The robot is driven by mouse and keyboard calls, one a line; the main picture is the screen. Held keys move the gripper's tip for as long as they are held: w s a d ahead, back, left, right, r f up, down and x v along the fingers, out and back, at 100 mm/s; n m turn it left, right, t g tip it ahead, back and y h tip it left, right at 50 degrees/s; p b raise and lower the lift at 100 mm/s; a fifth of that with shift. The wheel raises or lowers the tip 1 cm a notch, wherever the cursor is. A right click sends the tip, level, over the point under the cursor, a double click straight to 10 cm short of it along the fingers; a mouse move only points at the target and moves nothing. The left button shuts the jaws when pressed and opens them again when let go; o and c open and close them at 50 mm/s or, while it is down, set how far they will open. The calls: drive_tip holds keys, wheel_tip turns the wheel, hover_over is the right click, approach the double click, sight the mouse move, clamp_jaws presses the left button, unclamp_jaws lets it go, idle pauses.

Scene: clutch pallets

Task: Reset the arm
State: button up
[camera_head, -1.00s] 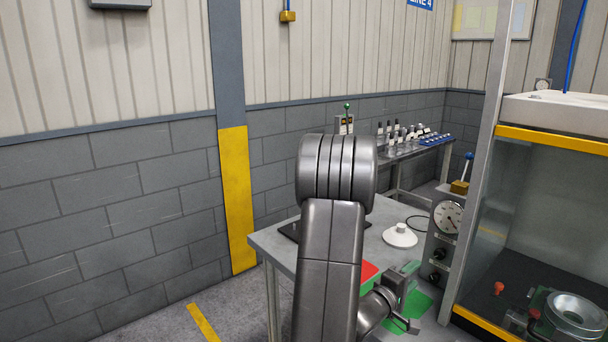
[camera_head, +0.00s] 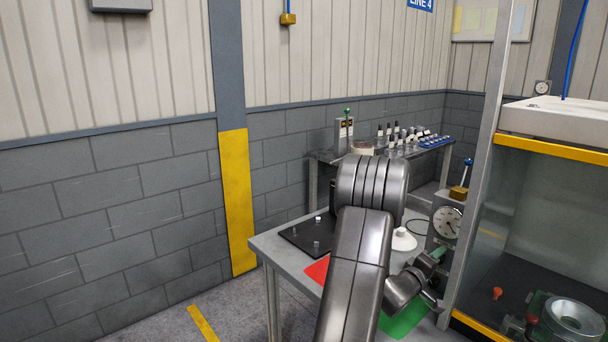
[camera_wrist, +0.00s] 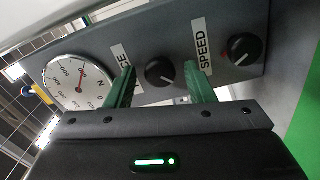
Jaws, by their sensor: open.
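My arm rises in front of the grey table in the head view, and its end bends down to the right. My gripper (camera_head: 436,256) is at the table's right side, in front of the grey control panel. The fingers point at the control panel (camera_wrist: 215,25). A black knob (camera_wrist: 160,71) shows between the fingertips, and the SPEED knob (camera_wrist: 243,47) is right of them. I cannot tell whether the fingers touch the panel.
The table (camera_head: 272,243) bears a black plate (camera_head: 305,237), a red patch (camera_head: 318,270), a green patch (camera_head: 402,318) and a white cone-like part (camera_head: 404,241). A round gauge (camera_head: 447,222) is on the panel. A yellow-edged machine enclosure (camera_head: 552,142) stands at the right. Floor at left is clear.

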drive_tip(key=shift+s+d+r+m, duration=0.1)
drive_tip(key=shift+m, duration=3.85)
drive_tip(key=shift+s+m, duration=0.1)
drive_tip(key=shift+m, duration=3.85)
